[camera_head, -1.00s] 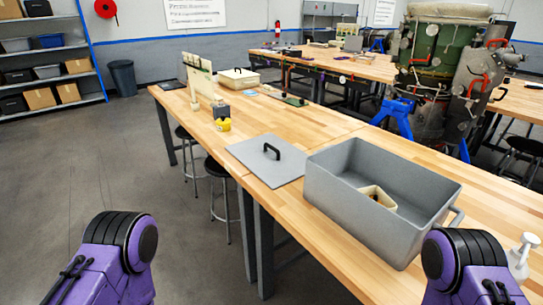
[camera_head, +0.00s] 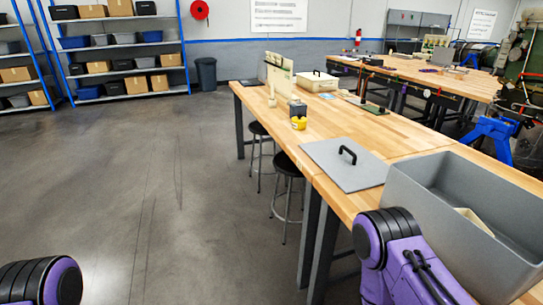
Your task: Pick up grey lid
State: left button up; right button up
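The grey lid (camera_head: 338,169) lies flat on the wooden table (camera_head: 357,131), near its front edge. It is a square plate with a black handle (camera_head: 347,155) on top. The open grey bin (camera_head: 465,215) stands just to its right, and part of a cream object (camera_head: 474,221) shows inside. Purple and black links of my two arms show at the bottom left and bottom right. Both grippers are out of view, so I cannot see their state. Nothing is touching the lid.
A yellow item (camera_head: 298,122), a cream case (camera_head: 317,82) and an upright panel (camera_head: 279,75) stand farther along the table. Black stools (camera_head: 288,165) are tucked along its left side. Open grey floor (camera_head: 120,190) lies to the left, with shelves (camera_head: 120,50) behind.

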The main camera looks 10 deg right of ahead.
aim_at(353, 169)
jog(key=u, duration=0.5)
jog(key=i, duration=1.4)
jog(key=z, duration=2.45)
